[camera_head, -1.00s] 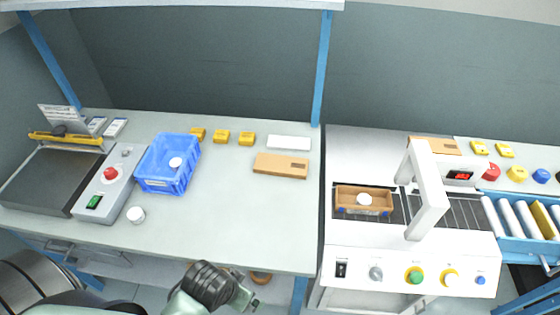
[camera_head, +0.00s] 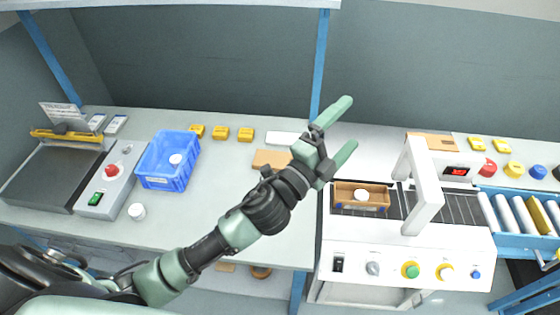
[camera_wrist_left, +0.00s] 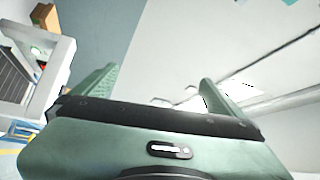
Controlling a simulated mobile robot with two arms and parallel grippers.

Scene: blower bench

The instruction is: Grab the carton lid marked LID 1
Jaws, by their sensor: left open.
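A flat brown carton lid (camera_head: 270,159) lies on the bench, partly hidden behind my left gripper. A second flat brown carton piece (camera_head: 436,142) lies on top of the machine at the back right. I cannot read a LID 1 mark on either. My left gripper (camera_head: 343,130) is open and empty, raised over the gap between bench and machine, its fingers pointing to the upper right. Its open fingers also show in the left wrist view (camera_wrist_left: 158,76), with nothing between them. My right gripper is not in view.
A blue crate (camera_head: 188,174) holding a white round piece stands on the left of the bench, near several yellow blocks (camera_head: 221,132). A white machine arch (camera_head: 421,190) rises beside an open brown carton (camera_head: 348,187). The bench middle is clear.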

